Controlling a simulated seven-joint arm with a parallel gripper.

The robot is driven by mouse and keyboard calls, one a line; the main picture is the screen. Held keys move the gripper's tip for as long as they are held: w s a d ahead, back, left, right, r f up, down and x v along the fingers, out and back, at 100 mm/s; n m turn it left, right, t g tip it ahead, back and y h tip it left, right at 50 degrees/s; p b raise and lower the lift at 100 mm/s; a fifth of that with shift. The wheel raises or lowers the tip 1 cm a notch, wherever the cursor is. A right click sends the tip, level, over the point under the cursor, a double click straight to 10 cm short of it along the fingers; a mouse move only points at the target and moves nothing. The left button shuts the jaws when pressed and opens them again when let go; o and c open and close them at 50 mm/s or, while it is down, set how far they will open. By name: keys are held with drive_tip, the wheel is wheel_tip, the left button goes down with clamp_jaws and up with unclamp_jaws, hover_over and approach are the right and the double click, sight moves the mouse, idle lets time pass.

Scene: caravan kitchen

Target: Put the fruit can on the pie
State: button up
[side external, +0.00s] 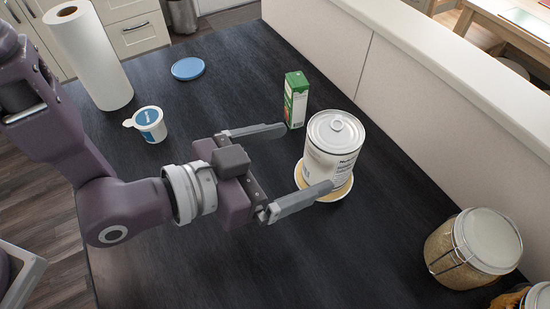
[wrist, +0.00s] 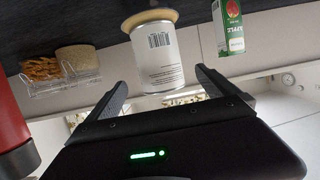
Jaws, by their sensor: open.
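The fruit can (side external: 335,142), a white can with a grey pull-tab lid, stands upright on the pie (side external: 338,194), a round tan disc. In the wrist view, which is upside down, the can (wrist: 158,58) shows its barcode, with the pie's edge (wrist: 148,19) against its base. My gripper (side external: 307,160) is open and empty. Its fingers point at the can; the nearer fingertip overlaps the can's lower part in the side view. In the wrist view the can lies ahead between the fingertips (wrist: 161,82). I cannot tell whether a finger touches it. Most of the pie is hidden under the can.
A green and white juice carton (side external: 296,100) stands close behind the can. A white cup (side external: 150,124), a blue lid (side external: 187,68) and a paper towel roll (side external: 88,55) are at left. A glass jar (side external: 474,248) is at front right. A low wall (side external: 400,90) bounds the right.

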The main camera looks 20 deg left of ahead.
drive_tip(key=v, duration=0.4)
drive_tip(key=shift+w, duration=0.1)
drive_tip(key=w+a+r+n+g+y, duration=0.1)
drive_tip(key=w+a+r+n+y, duration=0.3)
drive_tip(key=a, duration=0.6)
drive_tip(key=s+a+r+n+g+y, duration=0.1)
drive_tip(key=a+r+y, duration=0.3)
drive_tip(key=a, duration=0.7)
drive_tip(key=s+a+r+n+g+y, duration=0.2)
drive_tip(key=s+a+n+g, duration=0.1)
drive_tip(key=s+a, duration=0.9)
drive_tip(key=s, duration=0.3)
drive_tip(key=shift+s+a+n, duration=0.15)
drive_tip(key=shift+n, duration=0.25)
